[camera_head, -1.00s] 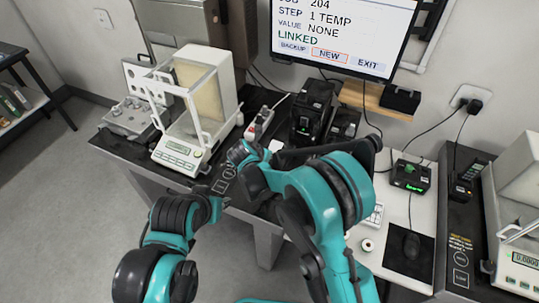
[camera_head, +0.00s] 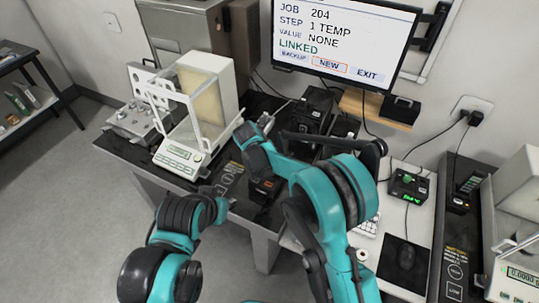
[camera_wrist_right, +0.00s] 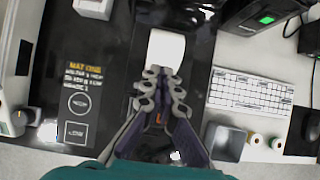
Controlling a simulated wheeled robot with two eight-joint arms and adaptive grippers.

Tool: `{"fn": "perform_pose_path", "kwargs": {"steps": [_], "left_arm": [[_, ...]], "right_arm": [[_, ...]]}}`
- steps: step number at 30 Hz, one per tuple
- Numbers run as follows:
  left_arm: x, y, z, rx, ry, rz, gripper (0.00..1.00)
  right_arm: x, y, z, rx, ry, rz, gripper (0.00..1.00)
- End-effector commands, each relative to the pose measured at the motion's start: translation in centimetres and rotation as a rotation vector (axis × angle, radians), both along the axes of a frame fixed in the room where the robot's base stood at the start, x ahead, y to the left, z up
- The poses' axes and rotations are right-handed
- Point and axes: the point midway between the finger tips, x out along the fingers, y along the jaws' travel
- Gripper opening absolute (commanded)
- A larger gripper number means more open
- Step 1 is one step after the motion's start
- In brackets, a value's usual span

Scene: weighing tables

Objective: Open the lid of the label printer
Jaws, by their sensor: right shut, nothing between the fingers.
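A black boxy machine that looks like the label printer (camera_head: 313,108) stands at the back of the table, below the monitor. In the right wrist view, a black machine with a green-lit panel (camera_wrist_right: 262,17) shows at the top right, cut off by the edge. Its lid state is not clear. My right gripper (camera_wrist_right: 163,78) is shut and empty above the dark table surface, to the left of and in front of that machine. A white rectangular piece (camera_wrist_right: 166,48) lies just beyond its fingertips; I cannot tell whether they touch. My left gripper (camera_head: 212,192) is small and partly hidden near the table's front edge.
A white-framed balance (camera_head: 196,115) stands to the left. A white keyboard (camera_wrist_right: 251,90), a grey square cup (camera_wrist_right: 226,141) and small rolls (camera_wrist_right: 257,139) lie to the right. The monitor (camera_head: 345,38) hangs behind. The dark printed mat area (camera_wrist_right: 85,85) is largely clear.

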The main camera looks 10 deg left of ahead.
Motion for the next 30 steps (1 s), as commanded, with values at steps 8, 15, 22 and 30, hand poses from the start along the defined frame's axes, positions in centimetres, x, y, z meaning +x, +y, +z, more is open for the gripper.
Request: {"fn": "perform_pose_path", "kwargs": {"steps": [8,15,22,30], "left_arm": [[0.00,0.00,0.44,0.000,0.000,0.000,0.29],[-0.01,0.00,0.42,0.000,0.000,0.000,0.29],[-0.01,0.00,0.42,0.000,0.000,0.000,0.29],[0.00,0.00,0.43,0.000,0.000,0.000,0.29]], "right_arm": [[0.37,0.26,0.42,0.015,0.044,0.000,0.00],[0.37,0.25,0.42,0.014,0.042,0.000,0.00],[0.38,0.25,0.42,0.014,0.042,0.000,0.00],[0.38,0.25,0.42,0.014,0.042,0.000,0.00]]}}
